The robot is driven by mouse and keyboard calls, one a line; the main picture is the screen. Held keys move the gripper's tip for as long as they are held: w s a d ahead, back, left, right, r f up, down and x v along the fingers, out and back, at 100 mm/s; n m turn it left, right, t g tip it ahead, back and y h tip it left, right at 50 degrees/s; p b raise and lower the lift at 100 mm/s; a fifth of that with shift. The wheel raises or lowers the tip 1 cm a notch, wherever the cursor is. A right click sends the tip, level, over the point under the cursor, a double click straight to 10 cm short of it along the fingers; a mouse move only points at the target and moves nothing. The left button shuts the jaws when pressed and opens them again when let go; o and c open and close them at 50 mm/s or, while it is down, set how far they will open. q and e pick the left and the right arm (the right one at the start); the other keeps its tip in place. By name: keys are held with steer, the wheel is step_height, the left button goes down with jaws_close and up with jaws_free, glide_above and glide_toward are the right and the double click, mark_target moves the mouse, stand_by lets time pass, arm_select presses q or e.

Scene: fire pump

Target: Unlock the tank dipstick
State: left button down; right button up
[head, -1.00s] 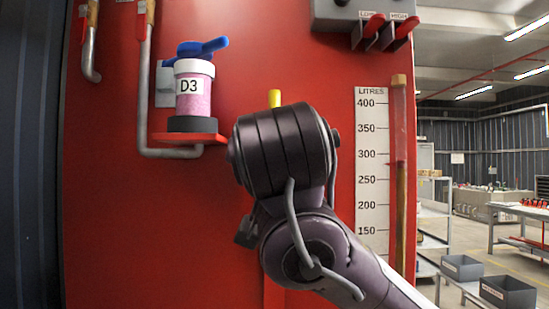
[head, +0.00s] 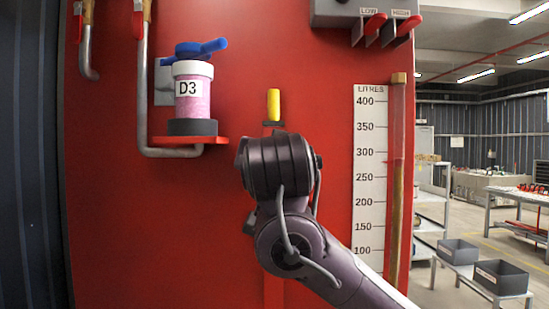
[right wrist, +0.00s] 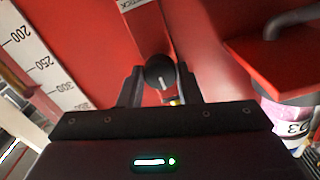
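The dipstick's yellow handle (head: 273,104) stands upright on the red panel in the head view, above my right wrist. In the right wrist view a round black knob (right wrist: 159,72) with a white mark sits on a red strip, below a white label partly reading "STICK". My right gripper (right wrist: 160,84) is open, with one finger on each side of the knob and a small gap visible on both sides. A bit of yellow shows below the knob. In the head view my right wrist hides the knob and fingers. My left gripper is not in view.
A D3 jar (head: 192,97) with a blue-handled top sits on a red shelf (head: 190,140) at left, beside a grey pipe (head: 142,80). A litres scale (head: 370,180) is at right. Two red levers (head: 388,30) hang from a grey box above.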

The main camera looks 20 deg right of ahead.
steer(key=c, duration=0.5)
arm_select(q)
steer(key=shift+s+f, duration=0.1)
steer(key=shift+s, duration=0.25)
arm_select(e)
steer(key=shift+o, duration=0.2)
arm_select(q)
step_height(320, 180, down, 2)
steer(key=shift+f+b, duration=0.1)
steer(key=shift+b, duration=1.1)
arm_select(e)
steer(key=n, duration=2)
steer(key=shift+a+f, duration=0.1)
steer(key=shift+a, duration=0.1)
steer(key=o, duration=1)
